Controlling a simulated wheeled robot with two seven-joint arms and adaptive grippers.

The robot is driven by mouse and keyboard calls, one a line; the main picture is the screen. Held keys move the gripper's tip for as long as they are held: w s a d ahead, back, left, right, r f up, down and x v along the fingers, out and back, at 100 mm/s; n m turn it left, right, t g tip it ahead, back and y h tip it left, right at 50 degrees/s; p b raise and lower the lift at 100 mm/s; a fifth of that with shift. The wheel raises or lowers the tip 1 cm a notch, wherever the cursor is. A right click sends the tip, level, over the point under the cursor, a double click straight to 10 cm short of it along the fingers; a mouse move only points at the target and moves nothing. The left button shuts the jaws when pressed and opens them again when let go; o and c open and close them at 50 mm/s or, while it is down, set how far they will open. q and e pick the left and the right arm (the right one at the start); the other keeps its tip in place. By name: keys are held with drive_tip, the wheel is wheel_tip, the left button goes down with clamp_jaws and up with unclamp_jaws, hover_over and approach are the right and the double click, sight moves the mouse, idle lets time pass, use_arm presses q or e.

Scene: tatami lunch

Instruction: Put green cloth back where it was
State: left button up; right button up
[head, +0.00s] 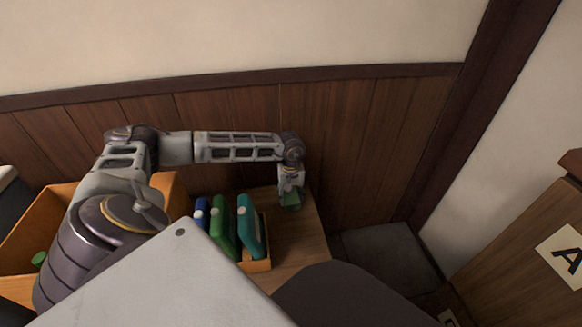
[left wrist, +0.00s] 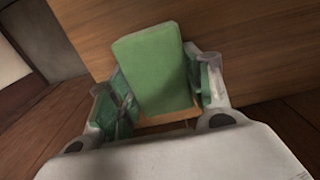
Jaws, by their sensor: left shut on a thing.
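The green cloth (left wrist: 152,68) is a folded, flat, rounded piece between the fingers of my left gripper (left wrist: 160,92) in the left wrist view. In the head view my left gripper (head: 291,196) points down at the back of the wooden table (head: 300,240), with a bit of green cloth (head: 292,203) showing at its tips. It is shut on the cloth. Whether the cloth touches the table is hard to tell. My right gripper is not in view.
A wooden holder (head: 261,265) left of my left gripper holds upright blue (head: 202,212), green (head: 224,229) and teal (head: 249,228) flat items. An orange-brown box (head: 35,222) stands at the left. Wooden wall panelling (head: 350,140) is close behind. Bare tabletop lies right of the holder.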

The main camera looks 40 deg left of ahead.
sight(291, 195)
use_arm(q)
drive_tip(key=shift+f, duration=0.1)
idle(0.3)
drive_tip(key=o, duration=1.3)
drive_tip(key=shift+o, duration=0.2)
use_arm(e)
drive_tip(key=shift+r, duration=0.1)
use_arm(q)
wheel_tip(291, 195, up, 10)
drive_tip(key=p, duration=0.4)
drive_tip(key=shift+r+p, duration=0.45)
drive_tip(key=shift+r, duration=0.65)
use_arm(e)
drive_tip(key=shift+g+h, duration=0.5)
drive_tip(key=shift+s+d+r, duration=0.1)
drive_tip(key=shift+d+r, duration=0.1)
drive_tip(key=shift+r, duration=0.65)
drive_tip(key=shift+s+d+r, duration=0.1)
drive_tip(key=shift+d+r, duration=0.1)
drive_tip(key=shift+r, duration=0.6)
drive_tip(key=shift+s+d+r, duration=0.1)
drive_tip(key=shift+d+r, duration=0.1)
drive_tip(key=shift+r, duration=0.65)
